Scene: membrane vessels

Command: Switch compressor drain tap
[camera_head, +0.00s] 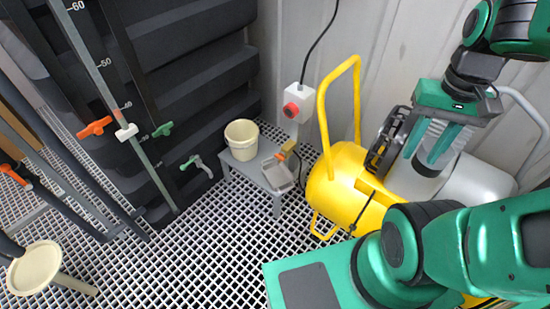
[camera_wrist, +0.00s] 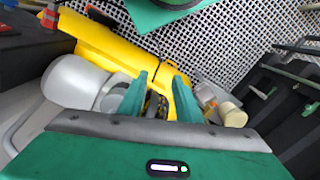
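The yellow compressor (camera_head: 346,186) stands on the grating at the right, with a tall yellow handle and a grey motor end. A small fitting with an orange-yellow lever (camera_head: 288,147) sits at its left, above a metal pan (camera_head: 277,174); it looks like the drain tap, but its lever position is too small to tell. My gripper (camera_head: 422,156) is open and empty above the compressor's grey part, well right of that fitting. In the wrist view, the two teal fingers (camera_wrist: 160,80) are apart, with the yellow compressor body (camera_wrist: 95,50) beyond them.
A cream bucket (camera_head: 242,140) and the pan stand on a low grey bench (camera_head: 262,182). Dark tanks at left carry an orange-handled valve (camera_head: 95,127) and green-handled valves (camera_head: 190,162). The grating (camera_head: 215,245) is clear in the middle.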

